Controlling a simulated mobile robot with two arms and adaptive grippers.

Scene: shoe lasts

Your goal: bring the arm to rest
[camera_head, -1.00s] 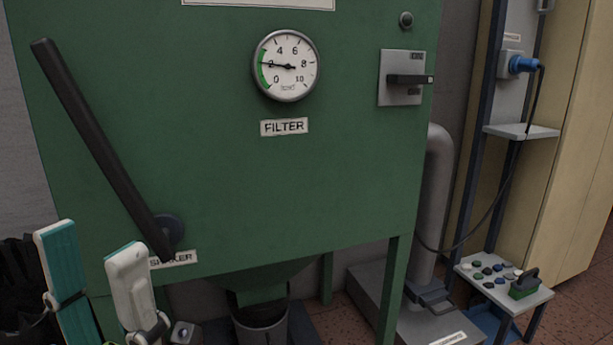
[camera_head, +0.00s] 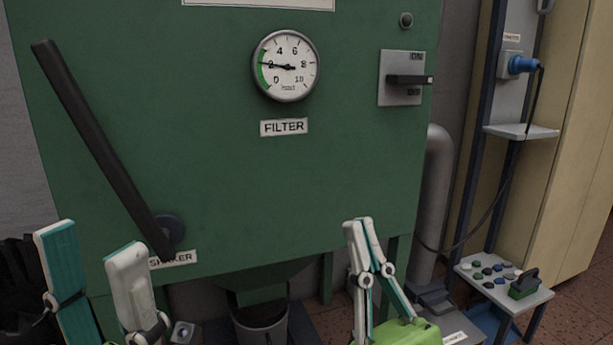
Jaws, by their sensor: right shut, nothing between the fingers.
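My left gripper (camera_head: 90,255) is at the lower left, its two white and teal fingers wide apart with nothing between them. It is in front of the green filter cabinet (camera_head: 220,190), below the long black shaker lever (camera_head: 100,145). My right gripper (camera_head: 358,224) is at the lower middle, pointing up, its fingertips together and empty. It is in front of the cabinet's lower right edge. The lower part of each arm is outside the frame.
A round gauge (camera_head: 285,66) and a black-handled switch (camera_head: 402,79) are on the cabinet. A grey bin (camera_head: 262,328) stands under the hopper. At right are a grey pipe (camera_head: 433,190), a small table with several knobs (camera_head: 540,298), and a blue plug (camera_head: 522,65) with a hanging cable.

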